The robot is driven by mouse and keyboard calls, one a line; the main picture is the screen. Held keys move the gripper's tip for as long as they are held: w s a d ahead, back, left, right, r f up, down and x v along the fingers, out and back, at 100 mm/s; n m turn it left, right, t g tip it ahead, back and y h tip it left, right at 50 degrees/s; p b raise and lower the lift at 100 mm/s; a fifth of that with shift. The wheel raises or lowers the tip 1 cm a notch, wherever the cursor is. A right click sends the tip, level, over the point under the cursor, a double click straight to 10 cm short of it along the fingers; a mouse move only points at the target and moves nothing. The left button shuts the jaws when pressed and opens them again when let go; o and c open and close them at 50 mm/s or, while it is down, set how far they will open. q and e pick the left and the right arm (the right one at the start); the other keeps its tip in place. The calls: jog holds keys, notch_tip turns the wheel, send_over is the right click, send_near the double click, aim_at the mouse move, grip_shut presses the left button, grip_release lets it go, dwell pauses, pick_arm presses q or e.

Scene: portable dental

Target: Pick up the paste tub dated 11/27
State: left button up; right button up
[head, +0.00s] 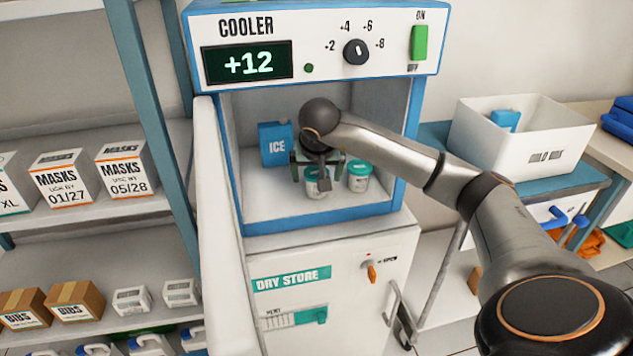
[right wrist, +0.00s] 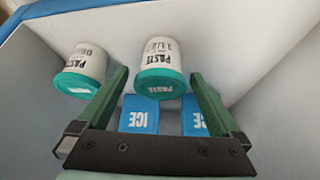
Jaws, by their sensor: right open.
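Two white paste tubs with teal lids stand on the cooler's floor. One tub (head: 316,187) is under my right gripper (head: 318,172) in the head view. In the right wrist view this tub (right wrist: 160,62) lies between the open fingers of my gripper (right wrist: 158,76), with a gap on both sides. Its date seems to start with 11; the rest is too small to read surely. The other tub (head: 359,178) stands to its right in the head view and outside the fingers in the wrist view (right wrist: 84,68); its date seems to start with 06. My left gripper is out of view.
The open cooler (head: 232,215) has close side walls and reads +12. Blue ice packs (head: 275,143) stand behind the tubs; two show in the wrist view (right wrist: 139,114). The dry store cabinet (head: 340,250) is below. A white bin (head: 520,140) stands at right, shelves of boxes at left.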

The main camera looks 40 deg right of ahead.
jog(key=c, duration=1.3)
jog(key=shift+c, duration=0.2)
jog(key=shift+r, duration=0.15)
